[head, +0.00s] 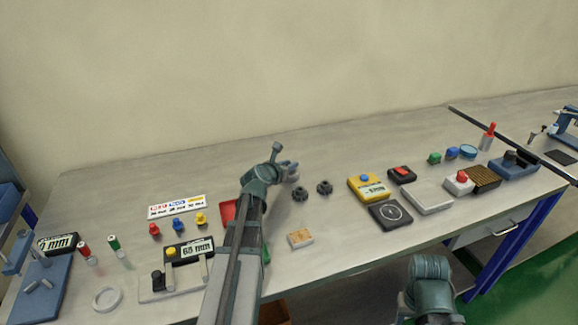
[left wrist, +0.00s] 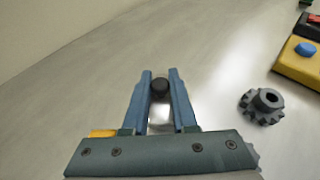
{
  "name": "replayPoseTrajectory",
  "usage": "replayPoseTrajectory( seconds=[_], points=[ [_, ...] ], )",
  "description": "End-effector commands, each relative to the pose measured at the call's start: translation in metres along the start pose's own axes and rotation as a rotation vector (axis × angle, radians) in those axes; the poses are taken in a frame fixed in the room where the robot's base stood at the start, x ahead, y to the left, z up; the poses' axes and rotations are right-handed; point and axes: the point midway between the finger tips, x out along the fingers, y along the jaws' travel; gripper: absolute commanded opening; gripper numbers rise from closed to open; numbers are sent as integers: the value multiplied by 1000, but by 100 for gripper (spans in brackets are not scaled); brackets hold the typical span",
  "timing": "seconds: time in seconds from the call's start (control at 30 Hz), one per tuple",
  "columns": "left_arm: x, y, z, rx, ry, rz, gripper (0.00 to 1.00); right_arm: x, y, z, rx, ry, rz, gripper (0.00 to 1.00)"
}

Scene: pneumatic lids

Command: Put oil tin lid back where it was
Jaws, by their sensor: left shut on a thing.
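My left gripper (head: 288,168) is over the back middle of the bench, left of two dark gears. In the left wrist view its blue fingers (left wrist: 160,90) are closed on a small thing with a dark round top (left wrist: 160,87). A pale, shiny patch shows below that top between the fingers. I cannot tell whether this thing is the oil tin lid. No oil tin can be made out for certain. Part of my right arm shows at the lower right, but its fingers do not show.
Two dark gears (head: 300,193) (head: 324,187) lie just right of my left gripper; one shows in the left wrist view (left wrist: 262,105). A yellow box (head: 367,188) with a blue button stands further right. A red tray (head: 228,212) is partly hidden by my left arm. The back left bench is clear.

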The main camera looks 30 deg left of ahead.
Motion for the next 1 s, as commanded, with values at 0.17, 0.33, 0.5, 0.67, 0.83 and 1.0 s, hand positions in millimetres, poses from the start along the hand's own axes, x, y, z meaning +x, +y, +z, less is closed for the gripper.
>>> replayPoseTrajectory(
  seconds=[0.17, 0.33, 0.5, 0.67, 0.83, 1.0],
  points=[
    [2, 0, -4, 0, 0, 0, 31, 4, 0, 0, 0, 0, 0, 50],
    [2, 0, -4, 0, 0, 0, 56, 4, 0, 0, 0, 0, 0, 50],
    [2, 0, -4, 0, 0, 0, 56, 4, 0, 0, 0, 0, 0, 50],
    [0, 0, 1, 0, 0, 0, 56, -1, 0, 0, 0, 0, 0, 50],
    [-25, 0, 5, -1, 0, 3, 56, -14, 1, 1, 0, 0, 0, 50],
    [-63, -1, 6, -1, 0, 3, 56, -29, 3, 2, 0, 0, 0, 50]
  ],
)
